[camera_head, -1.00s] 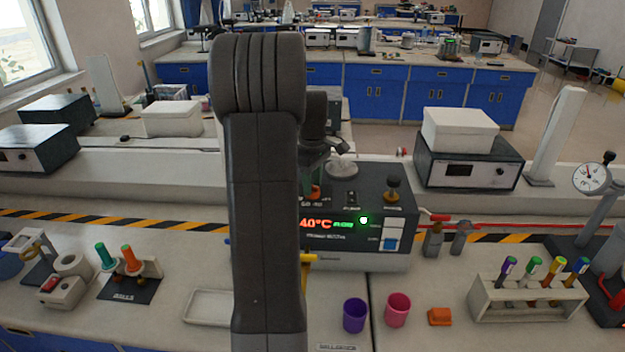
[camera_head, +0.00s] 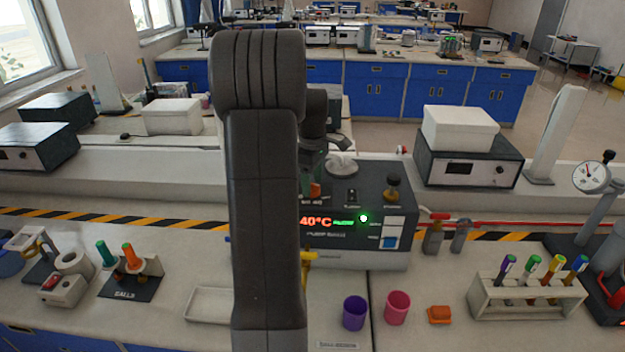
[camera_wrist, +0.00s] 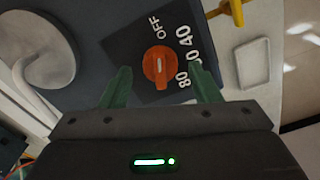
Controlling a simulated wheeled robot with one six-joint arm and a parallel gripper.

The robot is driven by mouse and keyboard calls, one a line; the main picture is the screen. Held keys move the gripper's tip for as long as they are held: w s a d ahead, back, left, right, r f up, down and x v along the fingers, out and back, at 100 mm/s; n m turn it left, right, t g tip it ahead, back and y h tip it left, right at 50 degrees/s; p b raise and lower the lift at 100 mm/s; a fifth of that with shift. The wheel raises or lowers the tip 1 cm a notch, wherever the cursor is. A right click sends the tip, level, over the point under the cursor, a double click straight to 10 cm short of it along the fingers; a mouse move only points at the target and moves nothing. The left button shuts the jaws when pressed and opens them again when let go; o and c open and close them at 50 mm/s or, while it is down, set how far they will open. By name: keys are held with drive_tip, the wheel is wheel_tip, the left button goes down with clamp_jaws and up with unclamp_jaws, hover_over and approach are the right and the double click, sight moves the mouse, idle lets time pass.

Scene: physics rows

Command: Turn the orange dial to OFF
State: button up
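The orange dial (camera_wrist: 160,68) sits on a dark plate printed OFF, 40, 60 and 80, on top of the heating unit (camera_head: 385,258). It has a short white line lying along the direction of the OFF print; I cannot tell for sure which end is the pointer. In the head view the dial (camera_head: 315,190) shows just below my gripper. My gripper (camera_wrist: 161,72) is open, with its green fingers on either side of the dial in the wrist view and visible gaps to it. The unit's display reads 40°C, with a green light lit. My arm hides the unit's left part.
Purple (camera_head: 355,313) and pink (camera_head: 397,308) cups stand in front. A yellow handle (camera_wrist: 236,12) is near the unit's edge. A tube rack (camera_head: 525,300) is at right.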

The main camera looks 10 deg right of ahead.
sight(312, 183)
wheel_tip(312, 183, up, 14)
drive_tip(key=b, duration=0.1)
idle(0.5)
drive_tip(key=shift+f, duration=0.15)
wheel_tip(312, 183, down, 14)
drive_tip(key=shift+p, duration=0.5)
idle(0.4)
